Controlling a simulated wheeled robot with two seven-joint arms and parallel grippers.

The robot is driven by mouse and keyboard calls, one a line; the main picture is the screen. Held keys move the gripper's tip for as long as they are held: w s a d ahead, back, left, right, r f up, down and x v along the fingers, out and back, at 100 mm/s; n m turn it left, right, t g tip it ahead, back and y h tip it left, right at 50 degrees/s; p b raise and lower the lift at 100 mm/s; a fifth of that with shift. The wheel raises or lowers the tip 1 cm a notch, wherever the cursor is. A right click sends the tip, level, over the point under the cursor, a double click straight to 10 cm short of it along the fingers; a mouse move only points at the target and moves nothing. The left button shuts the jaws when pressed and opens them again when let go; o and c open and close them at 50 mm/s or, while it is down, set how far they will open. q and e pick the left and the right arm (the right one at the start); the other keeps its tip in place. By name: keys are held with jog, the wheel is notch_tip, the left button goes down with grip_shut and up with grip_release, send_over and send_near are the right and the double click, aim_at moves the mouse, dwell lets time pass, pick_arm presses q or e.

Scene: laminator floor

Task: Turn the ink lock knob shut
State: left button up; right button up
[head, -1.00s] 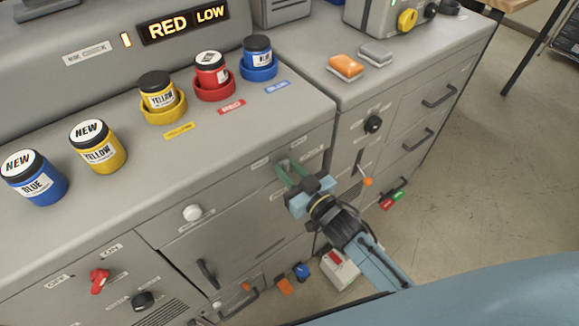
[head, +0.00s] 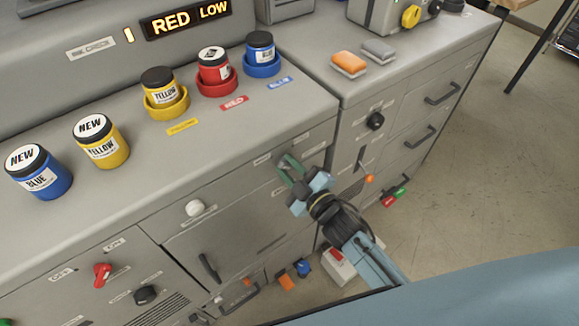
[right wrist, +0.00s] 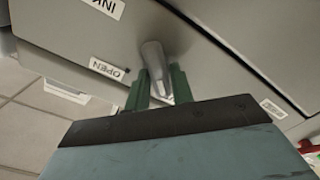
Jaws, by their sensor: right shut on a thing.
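The ink lock knob (right wrist: 153,58) is a silver-grey lever on the cabinet front, between the green fingers of my right gripper (right wrist: 160,82) in the right wrist view. An OPEN label (right wrist: 107,68) is beside it, an INK label (right wrist: 103,6) above, and another label (right wrist: 273,108), unreadable, to the right. In the head view my right gripper (head: 289,167) is at the upper right of the cabinet front, shut on the knob. The fingers mostly hide the knob there. My left gripper is not in view.
Yellow (head: 163,93), red (head: 214,72) and blue (head: 260,54) ink jars stand in coloured holders on the counter. The display (head: 186,19) reads RED LOW. A white knob (head: 193,208) and a black knob (head: 375,121) stick out from nearby fronts.

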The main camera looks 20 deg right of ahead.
dwell(0.4)
jog(key=o, duration=1)
jog(key=shift+s, duration=0.1)
jog(key=b+v, duration=0.1)
jog(key=v, duration=1.2)
jog(key=shift+s+r, duration=0.1)
